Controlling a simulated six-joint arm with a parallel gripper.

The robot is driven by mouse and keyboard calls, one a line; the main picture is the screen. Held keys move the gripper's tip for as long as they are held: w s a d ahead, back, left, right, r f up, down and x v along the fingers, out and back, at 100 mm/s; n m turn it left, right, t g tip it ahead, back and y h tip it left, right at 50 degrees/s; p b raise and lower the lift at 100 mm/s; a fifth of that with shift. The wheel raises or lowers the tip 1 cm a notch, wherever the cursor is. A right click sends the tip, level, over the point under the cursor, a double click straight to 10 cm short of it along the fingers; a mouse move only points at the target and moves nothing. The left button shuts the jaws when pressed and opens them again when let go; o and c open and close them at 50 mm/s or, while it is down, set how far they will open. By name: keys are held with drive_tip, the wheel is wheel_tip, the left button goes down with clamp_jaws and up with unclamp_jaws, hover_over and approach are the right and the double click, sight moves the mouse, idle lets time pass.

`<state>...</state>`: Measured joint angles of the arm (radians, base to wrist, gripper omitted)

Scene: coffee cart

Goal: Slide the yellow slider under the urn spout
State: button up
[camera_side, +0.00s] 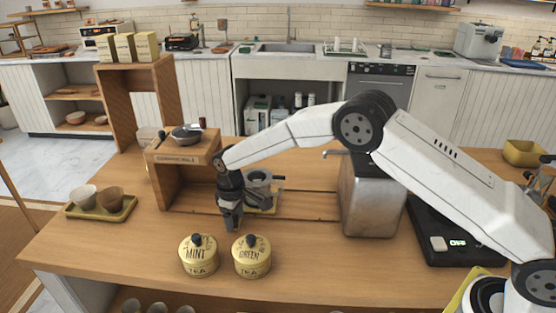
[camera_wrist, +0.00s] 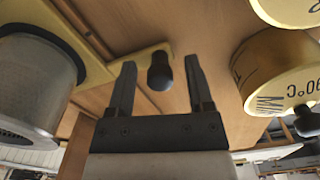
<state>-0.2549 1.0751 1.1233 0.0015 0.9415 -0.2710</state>
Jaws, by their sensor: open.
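The yellow slider (camera_side: 272,207) sits on the wooden counter's track, to the left of the metal urn (camera_side: 367,200), and carries a grey metal vessel (camera_side: 259,178). The urn's spout (camera_side: 334,153) points left. In the wrist view the slider (camera_wrist: 107,67) has a dark knob (camera_wrist: 160,70) at its corner, and the metal vessel (camera_wrist: 38,85) stands at the left. My gripper (camera_side: 231,225) is low over the counter at the slider's left end. In the wrist view my gripper (camera_wrist: 160,66) is open, with the knob between its fingertips. My gripper hides the knob in the side view.
Two yellow tea tins, MINT (camera_side: 198,256) and GREEN (camera_side: 251,257), stand close in front of my gripper. A wooden stand (camera_side: 170,155) is just behind left. A tray (camera_side: 100,212) with cups is at the far left. A black scale (camera_side: 445,235) is right of the urn.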

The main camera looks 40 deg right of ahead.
clamp_jaws()
idle(1.4)
